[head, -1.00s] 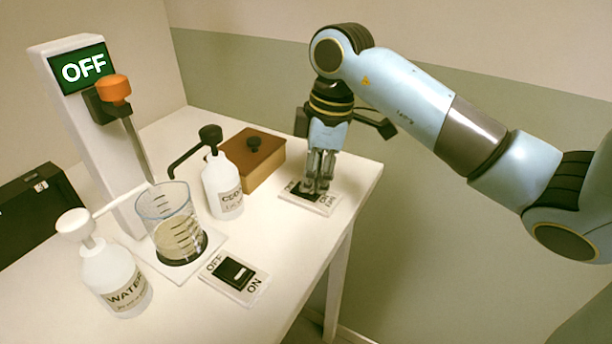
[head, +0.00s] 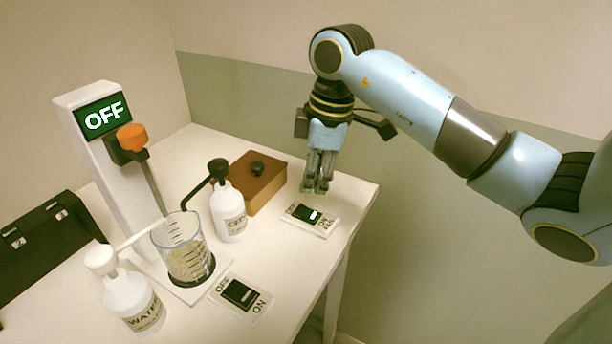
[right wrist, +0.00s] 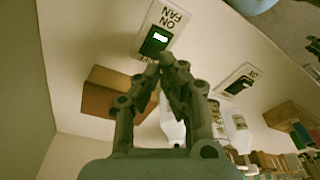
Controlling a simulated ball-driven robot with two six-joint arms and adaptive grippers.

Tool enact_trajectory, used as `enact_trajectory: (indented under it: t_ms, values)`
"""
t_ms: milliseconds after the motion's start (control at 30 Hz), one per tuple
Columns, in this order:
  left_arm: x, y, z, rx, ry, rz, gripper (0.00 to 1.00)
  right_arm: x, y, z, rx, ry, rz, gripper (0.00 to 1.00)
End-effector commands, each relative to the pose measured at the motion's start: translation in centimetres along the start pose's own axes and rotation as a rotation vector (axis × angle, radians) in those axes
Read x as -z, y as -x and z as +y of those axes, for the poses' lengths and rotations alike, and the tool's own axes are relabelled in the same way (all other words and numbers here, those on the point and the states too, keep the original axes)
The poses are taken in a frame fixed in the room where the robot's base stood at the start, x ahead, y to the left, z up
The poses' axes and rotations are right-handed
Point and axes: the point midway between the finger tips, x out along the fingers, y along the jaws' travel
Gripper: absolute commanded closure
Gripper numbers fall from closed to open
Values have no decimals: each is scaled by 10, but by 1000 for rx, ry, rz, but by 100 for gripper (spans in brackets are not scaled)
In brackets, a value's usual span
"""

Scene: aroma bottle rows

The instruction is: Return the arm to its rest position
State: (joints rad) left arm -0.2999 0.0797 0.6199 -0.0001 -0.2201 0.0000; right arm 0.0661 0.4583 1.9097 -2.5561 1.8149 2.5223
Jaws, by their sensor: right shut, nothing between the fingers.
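My right gripper (head: 318,186) is shut and empty. It hangs pointing down over the far right part of the table, above and slightly left of the fan switch plate (head: 325,226). That plate has a dark rocker with a lit white mark. In the right wrist view my shut fingertips (right wrist: 168,62) show just below the fan switch (right wrist: 155,42), whose label reads "ON" and "FAN". The right arm reaches in from the right in the head view. My left gripper does not show.
A brown box (head: 268,188) with a knob stands left of the gripper. A white pump bottle (head: 229,212), a beaker (head: 186,256) on the stirrer, a water bottle (head: 135,303) and an OFF/ON switch plate (head: 240,299) stand nearer. A black case (head: 45,240) is at left.

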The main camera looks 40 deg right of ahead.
Motion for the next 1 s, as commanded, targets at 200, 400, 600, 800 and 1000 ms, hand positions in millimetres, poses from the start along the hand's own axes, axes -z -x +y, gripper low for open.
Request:
enact_trajectory:
  t_ms: [200, 400, 600, 800, 1000]
  values:
    - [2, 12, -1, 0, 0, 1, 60, 2, 11, 0, 0, 0, 0, 100]
    - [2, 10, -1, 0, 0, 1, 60, 1, 10, 0, 0, 0, 0, 100]
    - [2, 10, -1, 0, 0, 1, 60, 2, 10, 0, 0, 0, 0, 100]
    - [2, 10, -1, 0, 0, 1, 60, 24, 8, -10, 10, 81, 110, 100]
    - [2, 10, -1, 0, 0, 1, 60, 124, 40, -57, -35, 367, 664, 100]
